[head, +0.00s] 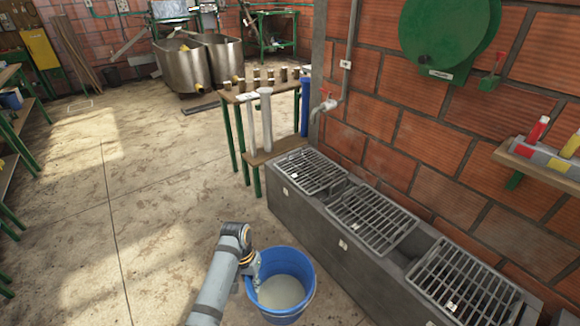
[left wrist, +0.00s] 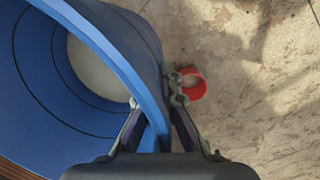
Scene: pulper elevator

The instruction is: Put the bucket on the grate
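The blue bucket (head: 305,296) is beside the concrete trough, at the bottom middle of the head view. Its opening faces up and pale grey shows inside. My left gripper (head: 257,279) is at the bucket's left rim. In the left wrist view, the fingers of my left gripper (left wrist: 156,118) straddle the bucket wall (left wrist: 118,50), one inside and one outside, and look closed on it. I cannot tell whether the bucket touches the floor. Metal grates lie along the trough top: a far one (head: 314,170), a middle one (head: 373,217) and a near one (head: 462,281). My right gripper is not in view.
The concrete trough (head: 290,200) runs along the brick wall, with a tap (head: 326,104) above its far end. A wooden bench (head: 270,152) with pipes stands beyond it. A small red round object (left wrist: 192,83) shows beside the bucket. The floor to the left is clear.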

